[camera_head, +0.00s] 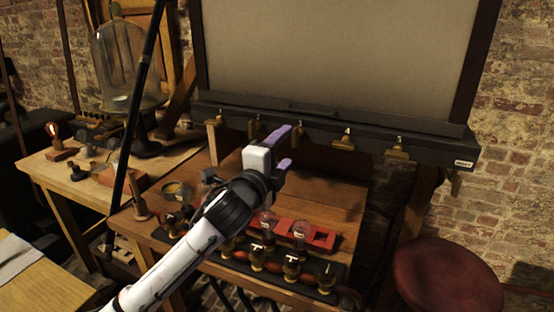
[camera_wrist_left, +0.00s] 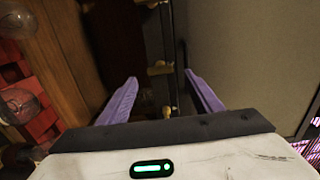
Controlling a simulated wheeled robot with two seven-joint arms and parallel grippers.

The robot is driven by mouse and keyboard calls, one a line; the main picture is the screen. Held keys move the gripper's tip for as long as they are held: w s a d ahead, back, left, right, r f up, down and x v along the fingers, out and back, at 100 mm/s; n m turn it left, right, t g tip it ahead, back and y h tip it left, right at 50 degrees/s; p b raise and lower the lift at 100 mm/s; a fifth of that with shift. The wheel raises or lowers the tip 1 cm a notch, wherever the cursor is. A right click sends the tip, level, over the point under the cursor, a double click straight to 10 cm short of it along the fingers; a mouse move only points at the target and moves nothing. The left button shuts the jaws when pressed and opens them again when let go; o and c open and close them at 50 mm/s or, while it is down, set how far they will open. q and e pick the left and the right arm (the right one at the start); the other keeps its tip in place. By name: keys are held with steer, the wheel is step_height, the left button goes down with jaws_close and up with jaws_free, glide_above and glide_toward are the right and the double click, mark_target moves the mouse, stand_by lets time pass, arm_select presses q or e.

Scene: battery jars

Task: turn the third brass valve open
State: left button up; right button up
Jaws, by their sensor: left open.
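A dark rail (camera_head: 437,152) under the large pale board carries a row of several brass valves. The third brass valve (camera_head: 298,137) from the left is just right of my left gripper's fingertips, partly hidden by them. The fourth valve (camera_head: 345,142) and fifth valve (camera_head: 397,152) are in clear view further right. My left gripper (camera_head: 287,148) is open, with purple fingers apart and pointing towards the rail. In the left wrist view, brass pieces show between and beyond the open fingers (camera_wrist_left: 163,94); I cannot tell which valve each belongs to. No contact is visible.
A glass bell jar (camera_head: 125,65) stands at left. A red stool (camera_head: 447,280) stands at lower right.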

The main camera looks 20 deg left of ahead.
arm_select(q)
steer(key=shift+s, duration=2.35)
steer(key=s+f+n+g+y, duration=0.1)
steer(key=s+f+n+g, duration=0.35)
steer(key=s+f, duration=0.45)
steer(key=s+f+n+g, duration=0.3)
steer(key=s+f+n, duration=0.25)
steer(key=f, duration=0.65)
steer(key=s+f+n+g, duration=0.3)
steer(key=s+f+g, duration=0.15)
steer(key=s, duration=0.75)
steer(key=s+f+n+g, duration=0.3)
steer(key=s+f, duration=0.3)
steer(key=s, duration=0.5)
steer(key=w+d+f+t+h, duration=0.1)
steer(key=w+d+f+t, duration=0.1)
steer(key=f, duration=0.4)
steer(key=w+d+f+t+h, duration=0.1)
steer(key=w+d+f+t, duration=0.1)
steer(key=f, duration=0.3)
steer(key=shift+d+f+t+h, duration=0.4)
steer(key=shift+d+t, duration=0.05)
steer(key=shift+t, duration=0.35)
